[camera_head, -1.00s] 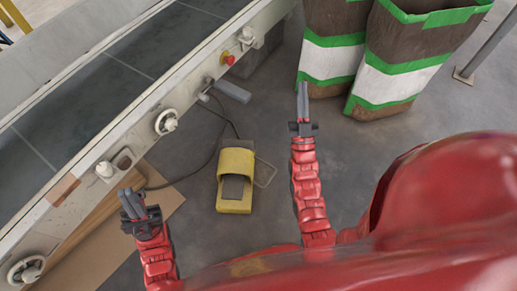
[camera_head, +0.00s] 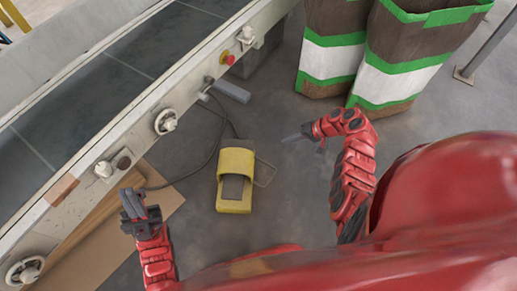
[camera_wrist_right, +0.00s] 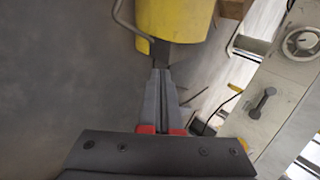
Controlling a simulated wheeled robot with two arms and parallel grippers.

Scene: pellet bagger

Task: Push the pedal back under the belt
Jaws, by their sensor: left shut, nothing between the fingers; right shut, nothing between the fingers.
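The yellow foot pedal (camera_head: 235,192) lies on the grey floor in front of the belt, with a dark opening in its top and a thin wire bar at its right side. The belt conveyor (camera_head: 118,78) runs diagonally at the left. My right gripper (camera_head: 288,138) is shut and empty, above and to the right of the pedal, pointing left. In the right wrist view the pedal (camera_wrist_right: 175,18) is at the top, beyond the shut fingers (camera_wrist_right: 161,80); I cannot tell whether they touch. My left gripper (camera_head: 126,203) is shut and empty near the conveyor's side rail.
A black cable runs from the pedal toward the conveyor. Cardboard (camera_head: 125,245) lies on the floor at the lower left. Filled brown bags with green and white bands (camera_head: 335,55) stand at the upper right. The conveyor rail carries a red button (camera_head: 229,59) and knobs.

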